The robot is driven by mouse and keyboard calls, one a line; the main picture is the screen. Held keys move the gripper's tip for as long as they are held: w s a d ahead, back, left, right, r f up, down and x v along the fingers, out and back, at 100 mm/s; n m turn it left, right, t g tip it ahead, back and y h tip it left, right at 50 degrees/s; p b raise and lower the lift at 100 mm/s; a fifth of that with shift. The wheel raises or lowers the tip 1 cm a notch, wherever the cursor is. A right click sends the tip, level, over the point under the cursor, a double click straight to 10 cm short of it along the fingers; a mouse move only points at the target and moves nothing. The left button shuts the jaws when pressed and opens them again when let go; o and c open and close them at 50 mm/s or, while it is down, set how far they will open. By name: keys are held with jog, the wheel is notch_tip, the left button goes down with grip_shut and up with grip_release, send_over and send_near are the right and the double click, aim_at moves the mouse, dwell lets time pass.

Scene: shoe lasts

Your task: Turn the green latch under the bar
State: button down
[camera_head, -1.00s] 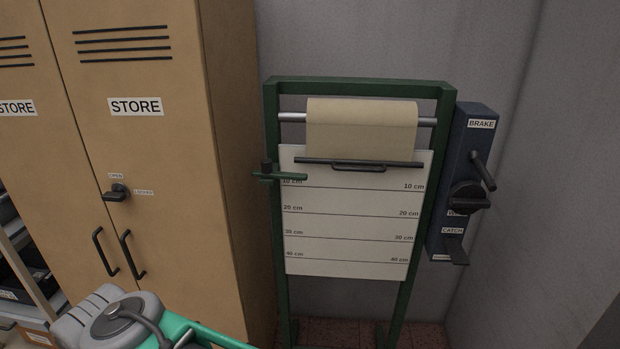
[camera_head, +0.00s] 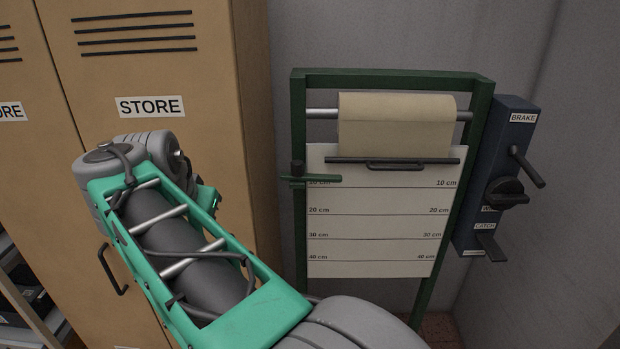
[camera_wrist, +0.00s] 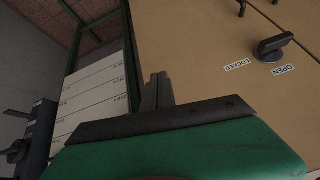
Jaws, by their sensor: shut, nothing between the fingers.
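The green latch (camera_head: 318,179) sticks out level from the left post of the green stand, at the 10 cm line. The dark bar (camera_head: 440,161) with its handle crosses the white board (camera_head: 375,225) just above it. The latch's right arm lies over the board's left edge, below the bar's left end. My gripper (camera_wrist: 157,90) is shut and empty in the wrist view, in front of the tan cabinet and beside the board. It is apart from the latch, which I cannot make out in the wrist view. In the head view my arm hides the gripper.
The tan STORE cabinet (camera_head: 190,75) stands left of the stand, and its black knob (camera_wrist: 272,46) shows in the wrist view. A paper roll (camera_head: 397,123) hangs above the bar. A dark blue BRAKE box (camera_head: 500,150) with levers is on the right. Grey walls close the corner.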

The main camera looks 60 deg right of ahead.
jog(key=s+d+r+m+g+h, duration=0.15)
jog(key=s+d+r+m, duration=0.25)
jog(key=d+m, duration=0.4)
jog(key=m+g+b, duration=0.3)
jog(key=m+g, duration=0.1)
jog(key=m, duration=0.4)
send_near(317, 181)
jog(key=s+d+f, duration=0.1)
jog(key=f, duration=0.1)
jog(key=s+f, duration=0.1)
jog(key=s+d+f, duration=0.1)
jog(key=f, duration=0.1)
jog(key=shift+s+d+f, duration=0.25)
jog(key=shift+d+f, duration=0.05)
jog(key=shift+w+d+f, duration=0.1)
jog(key=shift+w+d, duration=0.05)
jog(key=shift+d, duration=0.2)
jog(key=shift+f, duration=0.15)
